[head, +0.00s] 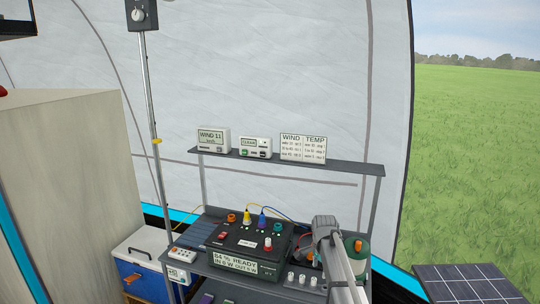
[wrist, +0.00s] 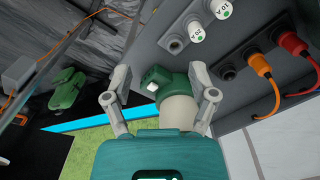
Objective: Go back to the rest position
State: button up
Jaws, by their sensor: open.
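My gripper (head: 326,232) is in front of the right part of the rack in the head view, with my arm reaching up from the lower right. Its fingertips are hard to make out there. In the wrist view my gripper (wrist: 160,80) is open, with one finger on each side of the picture's middle. A green and cream object (wrist: 178,108) shows between the fingers; I cannot tell whether they touch it. A green canister-like thing (head: 356,248) stands just right of my gripper in the head view, partly hidden by my arm.
A black power station (head: 245,240) with coloured plugs and cables sits on the rack. Small displays stand on the upper shelf (head: 285,158). A pole (head: 155,120) and a blue cooler (head: 145,280) are left; a solar panel (head: 465,283) is right. Sockets and an orange plug (wrist: 258,64) are close by.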

jog(key=s+n, duration=1.3)
jog(key=s, duration=1)
jog(key=shift+s+a+r, duration=0.2)
jog(key=shift+s+a, duration=0.1)
jog(key=shift+a, duration=0.05)
